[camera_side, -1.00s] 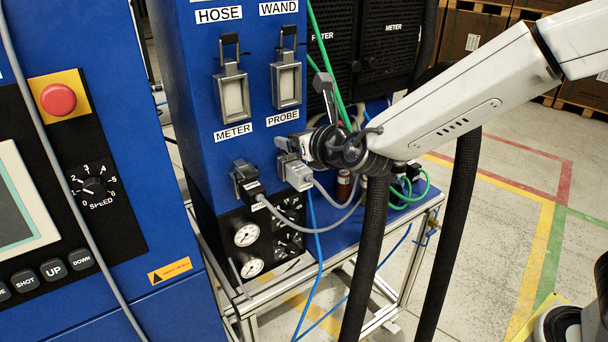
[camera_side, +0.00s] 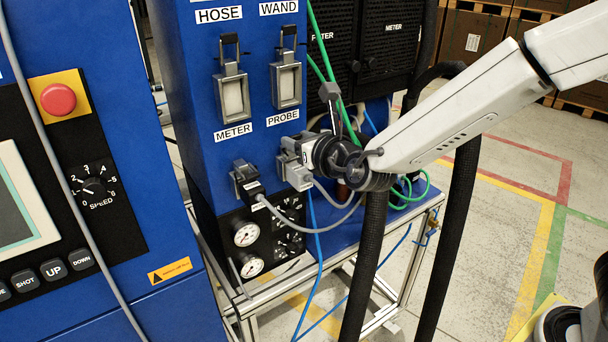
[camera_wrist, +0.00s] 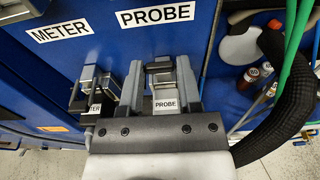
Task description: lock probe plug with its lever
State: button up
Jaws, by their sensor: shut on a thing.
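The probe plug (camera_side: 297,177) is a light grey block with a grey cable, seated in the socket under the PROBE label on the blue panel. In the wrist view the plug (camera_wrist: 165,103) carries a small PROBE tag and sits between my fingers. Its lever (camera_wrist: 158,67) shows as a dark bar and grey frame at the fingertips. My gripper (camera_wrist: 160,75) is shut on the lever, one finger on each side. In the side view my gripper (camera_side: 289,153) is just above the plug, and it hides most of the lever.
The meter plug (camera_side: 252,187) with its cable sits in the socket to the left. The hose socket (camera_side: 232,98) and wand socket (camera_side: 287,84) are above. Gauges (camera_side: 246,235) are below. A thick black hose (camera_wrist: 270,100) and green hoses (camera_side: 412,190) are on the right.

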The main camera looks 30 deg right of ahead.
jog(key=shift+s+f+t, duration=0.15)
jog(key=shift+t, duration=0.35)
jog(key=shift+f, duration=0.1)
jog(key=shift+s+f+t, duration=0.3)
jog(key=shift+t, duration=0.6)
jog(key=o, duration=0.9)
jog(key=shift+s+r, duration=0.1)
jog(key=shift+s+r, duration=0.3)
jog(key=shift+s, duration=1.35)
jog(key=shift+s+r, duration=0.35)
jog(key=shift+s, duration=1.25)
jog(key=shift+s+r, duration=0.3)
jog(key=shift+s, duration=1.35)
